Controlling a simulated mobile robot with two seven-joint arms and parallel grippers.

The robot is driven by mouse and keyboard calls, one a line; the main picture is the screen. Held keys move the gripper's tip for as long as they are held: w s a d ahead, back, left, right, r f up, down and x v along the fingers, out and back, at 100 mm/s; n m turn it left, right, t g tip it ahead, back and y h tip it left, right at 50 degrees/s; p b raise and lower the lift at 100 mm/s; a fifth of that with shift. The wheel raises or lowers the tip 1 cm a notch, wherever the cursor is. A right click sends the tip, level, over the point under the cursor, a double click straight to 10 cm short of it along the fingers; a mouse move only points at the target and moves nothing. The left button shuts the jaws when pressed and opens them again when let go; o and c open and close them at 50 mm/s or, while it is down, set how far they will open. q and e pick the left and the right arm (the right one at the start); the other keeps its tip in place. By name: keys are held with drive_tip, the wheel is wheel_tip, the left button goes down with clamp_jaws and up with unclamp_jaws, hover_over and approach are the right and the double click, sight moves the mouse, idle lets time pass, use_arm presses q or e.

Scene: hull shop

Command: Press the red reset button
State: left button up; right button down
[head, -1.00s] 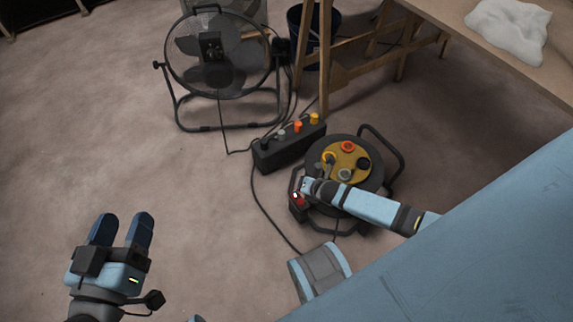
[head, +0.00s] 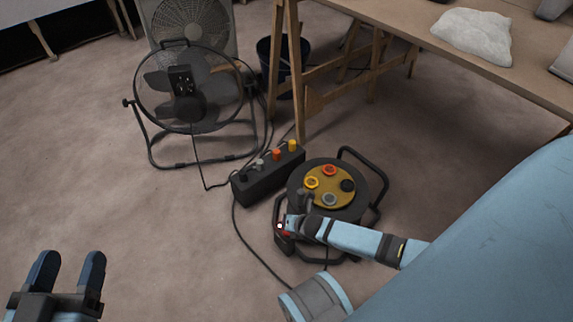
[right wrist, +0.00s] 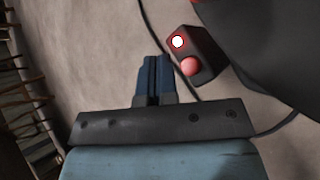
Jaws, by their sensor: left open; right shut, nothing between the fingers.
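The red reset button (right wrist: 190,66) sits on a small black box (right wrist: 207,48) beside a white lit lamp with a red rim (right wrist: 177,42) in the right wrist view. In the head view the box (head: 284,244) is at the cable reel's left front edge, with its lamp (head: 280,226) showing and the button largely hidden by my right gripper. My right gripper (right wrist: 157,58) is shut and empty, its fingertips close beside the button; I cannot tell whether they touch it. My left gripper (head: 68,258) is open and empty at the lower left, far from the box.
The black cable reel (head: 320,215) with a yellow socket plate stands beside the box. A black power strip (head: 262,180) with several plugs, a floor fan (head: 190,90) and loose cables lie behind. A wooden trestle table (head: 400,40) stands at the back right. Floor at left is clear.

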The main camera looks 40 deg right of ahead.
sight(286, 233)
drive_tip(key=shift+f, duration=0.75)
use_arm(q)
drive_tip(key=shift+w+a+r+m+t+b, duration=0.15)
drive_tip(key=shift+w+a+m+t+b, duration=0.15)
drive_tip(key=shift+m, duration=0.3)
use_arm(e)
drive_tip(key=shift+f, duration=0.75)
idle(0.3)
drive_tip(key=shift+f, duration=0.4)
drive_tip(key=shift+f, duration=0.5)
idle(0.7)
use_arm(q)
drive_tip(key=shift+r, duration=0.1)
use_arm(e)
drive_tip(key=shift+r, duration=0.2)
use_arm(q)
drive_tip(key=shift+r+p, duration=0.8)
drive_tip(key=shift+p, duration=0.05)
use_arm(e)
drive_tip(key=shift+r, duration=0.7)
